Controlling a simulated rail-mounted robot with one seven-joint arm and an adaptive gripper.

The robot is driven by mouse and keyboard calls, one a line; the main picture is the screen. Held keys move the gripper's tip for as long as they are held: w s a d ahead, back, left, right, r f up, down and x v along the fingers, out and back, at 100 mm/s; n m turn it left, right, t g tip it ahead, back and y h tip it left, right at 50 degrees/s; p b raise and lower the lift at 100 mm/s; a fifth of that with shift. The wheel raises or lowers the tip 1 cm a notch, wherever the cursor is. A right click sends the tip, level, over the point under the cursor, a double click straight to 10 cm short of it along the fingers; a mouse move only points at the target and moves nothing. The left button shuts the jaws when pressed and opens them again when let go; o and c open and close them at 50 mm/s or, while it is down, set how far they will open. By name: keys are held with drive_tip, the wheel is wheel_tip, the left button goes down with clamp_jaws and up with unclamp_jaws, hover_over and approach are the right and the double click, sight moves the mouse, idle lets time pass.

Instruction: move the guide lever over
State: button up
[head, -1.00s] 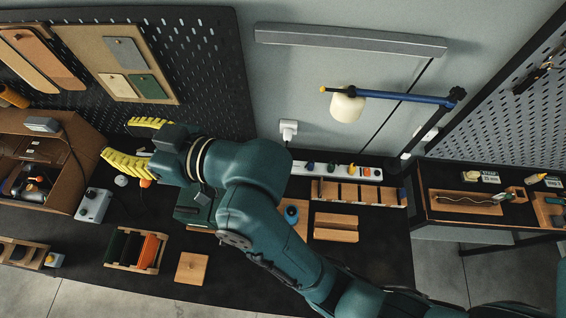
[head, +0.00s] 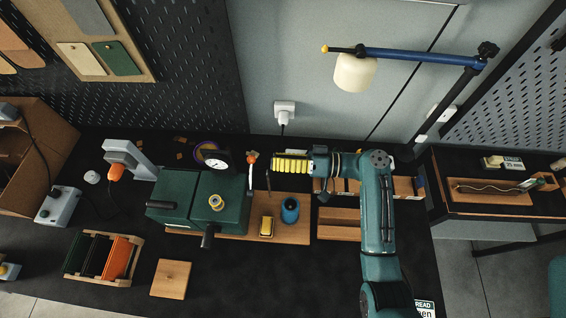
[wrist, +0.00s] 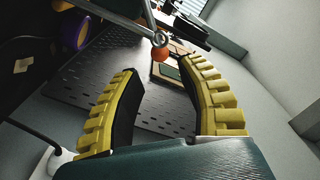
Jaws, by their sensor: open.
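The guide lever appears to be the thin metal lever with an orange ball knob (head: 252,158), standing at the right end of the green press (head: 172,188). In the wrist view its orange knob (wrist: 160,54) sits at the end of a metal rod, near the line between the fingertips. My gripper (head: 274,164) is just right of the lever, its yellow ribbed fingers pointing left at it. In the wrist view the two fingers (wrist: 158,66) are apart with nothing held between them. I cannot tell whether either touches the knob.
A blue round container (head: 290,209) and a yellow block (head: 266,227) stand below my gripper. A dial gauge (head: 215,160) is behind the press. A rack of coloured plates (head: 103,258) and a wooden block (head: 170,278) lie in front.

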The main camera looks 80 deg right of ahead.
sight(254, 158)
drive_tip(key=w, duration=0.6)
drive_tip(key=shift+w+a, duration=0.1)
drive_tip(key=c, duration=0.7)
drive_tip(key=a+r+n, duration=0.1)
drive_tip(key=n, duration=0.1)
drive_tip(key=a+r+n, duration=0.1)
drive_tip(key=a+n, duration=0.1)
drive_tip(key=n, duration=0.1)
drive_tip(key=shift+a+r, duration=0.1)
drive_tip(key=shift+r, duration=0.05)
drive_tip(key=shift+a+r+n, duration=0.25)
drive_tip(key=shift+a+n, duration=0.5)
drive_tip(key=shift+n, duration=0.15)
clamp_jaws()
unclamp_jaws()
drive_tip(key=a+n, duration=0.2)
drive_tip(key=n, duration=0.1)
drive_tip(key=shift+a+r, duration=0.15)
drive_tip(key=shift+a, duration=0.05)
drive_tip(key=o, duration=0.9)
